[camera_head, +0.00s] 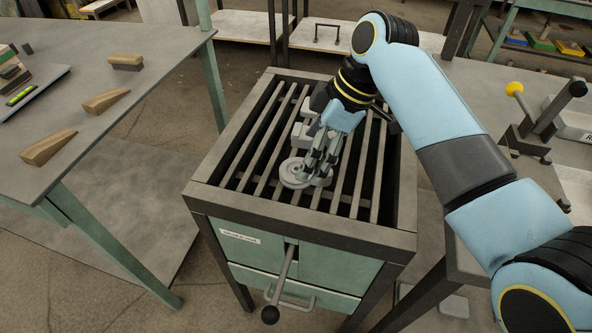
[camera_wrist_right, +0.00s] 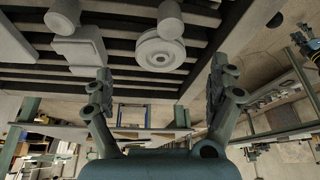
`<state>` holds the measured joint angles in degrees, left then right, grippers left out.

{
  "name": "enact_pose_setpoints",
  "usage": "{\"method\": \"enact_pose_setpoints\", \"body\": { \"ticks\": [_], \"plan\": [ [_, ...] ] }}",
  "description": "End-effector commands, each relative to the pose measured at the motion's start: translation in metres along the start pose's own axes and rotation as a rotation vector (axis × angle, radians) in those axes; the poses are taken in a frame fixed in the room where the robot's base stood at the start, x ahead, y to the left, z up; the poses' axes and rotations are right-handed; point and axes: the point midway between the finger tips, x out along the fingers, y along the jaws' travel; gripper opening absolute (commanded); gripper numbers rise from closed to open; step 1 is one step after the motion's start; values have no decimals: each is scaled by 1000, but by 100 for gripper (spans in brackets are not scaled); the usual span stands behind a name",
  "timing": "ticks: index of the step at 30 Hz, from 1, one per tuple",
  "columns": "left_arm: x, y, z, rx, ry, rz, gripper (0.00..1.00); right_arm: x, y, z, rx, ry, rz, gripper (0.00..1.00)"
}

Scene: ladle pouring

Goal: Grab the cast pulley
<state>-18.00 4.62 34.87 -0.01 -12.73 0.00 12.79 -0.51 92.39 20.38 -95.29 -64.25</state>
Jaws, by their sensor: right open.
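The cast pulley (camera_head: 293,173) is a grey round disc with a raised hub, lying on the slatted grate of the green-sided stand. In the right wrist view the pulley (camera_wrist_right: 160,50) shows between and beyond the fingertips. My right gripper (camera_head: 316,168) is above the grate, close beside the pulley, and partly covers its right side. In the right wrist view my right gripper (camera_wrist_right: 160,85) is open, its two fingers wide apart with nothing between them. Whether a finger touches the pulley I cannot tell. My left gripper is not in view.
Other grey castings, including a block (camera_head: 305,134), lie on the grate behind the pulley, near my wrist. The grate's raised frame (camera_head: 290,218) surrounds the slats. A ball-ended lever (camera_head: 283,275) sticks out in front. A workbench (camera_head: 90,70) with wooden wedges stands left.

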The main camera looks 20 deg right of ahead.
Motion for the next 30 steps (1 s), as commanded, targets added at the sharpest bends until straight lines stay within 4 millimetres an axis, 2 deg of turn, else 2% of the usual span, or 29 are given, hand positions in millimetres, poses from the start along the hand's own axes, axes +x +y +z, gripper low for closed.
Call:
{"method": "enact_pose_setpoints", "body": {
  "ticks": [9, 13, 18, 30],
  "plan": [
    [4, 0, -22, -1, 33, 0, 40, 46, -1, 0, 2, -1, -2, 91],
    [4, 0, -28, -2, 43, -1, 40, 51, 0, 0, 1, -1, 1, 91],
    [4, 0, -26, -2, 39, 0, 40, 51, 0, 0, 1, -1, 1, 91],
    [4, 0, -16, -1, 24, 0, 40, 51, 0, 0, 1, -1, 1, 39]
  ]
}}
